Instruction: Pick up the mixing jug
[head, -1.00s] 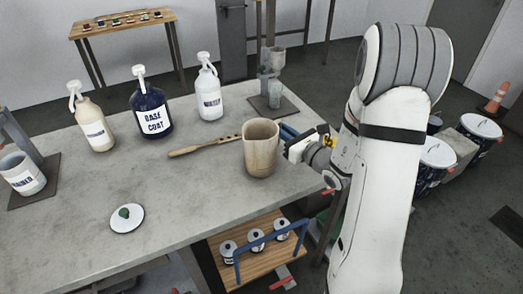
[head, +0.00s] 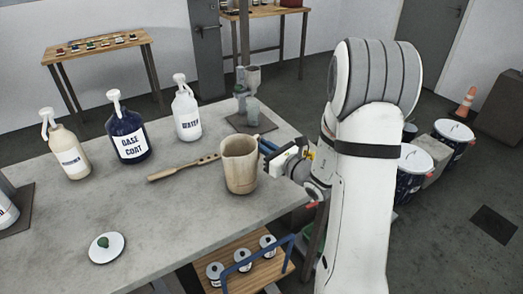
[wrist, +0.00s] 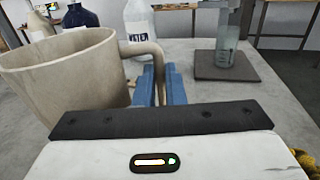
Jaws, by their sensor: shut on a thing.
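The mixing jug (head: 240,170) is a beige, upright vessel near the right edge of the grey worktable (head: 150,225). My gripper (head: 268,148) comes to it from the right. In the wrist view, the jug (wrist: 75,75) fills the left side, its mouth open and its inside bare where visible. My gripper's blue fingers (wrist: 160,84) are shut on the jug's handle (wrist: 140,49). The jug looks slightly raised, but the gap under its base is hard to see.
A wooden stick (head: 183,168) lies left of the jug. Behind stand the water bottle (head: 187,115), the base coat bottle (head: 128,140) and a cream bottle (head: 65,150).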

